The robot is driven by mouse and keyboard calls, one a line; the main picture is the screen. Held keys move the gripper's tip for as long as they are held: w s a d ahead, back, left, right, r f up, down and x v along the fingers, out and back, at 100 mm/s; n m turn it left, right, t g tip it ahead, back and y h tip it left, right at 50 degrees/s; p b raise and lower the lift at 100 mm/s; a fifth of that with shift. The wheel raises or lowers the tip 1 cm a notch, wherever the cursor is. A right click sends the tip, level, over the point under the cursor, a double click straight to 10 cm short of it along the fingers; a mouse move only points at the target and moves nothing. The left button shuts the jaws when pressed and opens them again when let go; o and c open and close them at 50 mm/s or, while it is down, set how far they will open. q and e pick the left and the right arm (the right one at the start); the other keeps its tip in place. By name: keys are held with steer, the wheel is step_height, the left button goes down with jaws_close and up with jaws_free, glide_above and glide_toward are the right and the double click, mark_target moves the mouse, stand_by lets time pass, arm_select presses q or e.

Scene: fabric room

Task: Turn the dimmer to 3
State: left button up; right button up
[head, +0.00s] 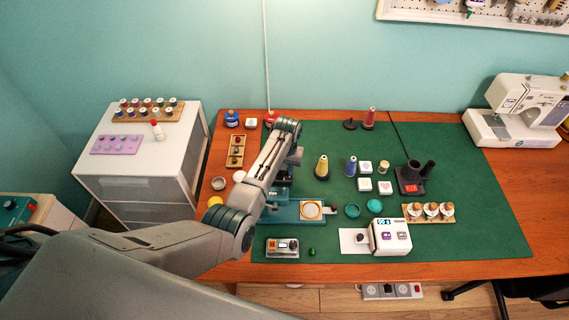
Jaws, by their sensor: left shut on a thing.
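My left arm reaches in from the lower left. Its wrist is above the left part of the green mat, and my left gripper (284,178) points down just behind the teal machine (285,211). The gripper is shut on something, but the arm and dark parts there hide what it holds. I cannot pick out the dimmer for certain. My right gripper is not in view.
The green mat (470,200) carries thread cones, white blocks, a dark holder (411,178), a white device (390,236) and a spool rack (428,213). A sewing machine (515,110) stands at right. A white cabinet (140,165) stands at left. The mat's right part is clear.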

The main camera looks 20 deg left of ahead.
arm_select(q)
steer(key=m+p, duration=0.1)
steer(key=m, duration=0.1)
steer(key=m+p, duration=0.2)
steer(key=m, duration=0.1)
steer(key=shift+r+m, duration=0.2)
steer(key=shift+m, duration=0.1)
steer(key=m+p, duration=0.1)
steer(key=m, duration=0.1)
steer(key=shift+m, duration=0.4)
steer(key=m+p, duration=0.1)
steer(key=m, duration=0.1)
steer(key=shift+a+m, duration=0.1)
steer(key=shift+m, duration=0.2)
steer(key=m, duration=0.4)
steer(key=shift+w+f+t, duration=0.1)
steer(key=shift+t, duration=0.2)
steer(key=shift+m+h, duration=0.3)
steer(key=shift+m, duration=1.1)
steer(key=o, duration=1)
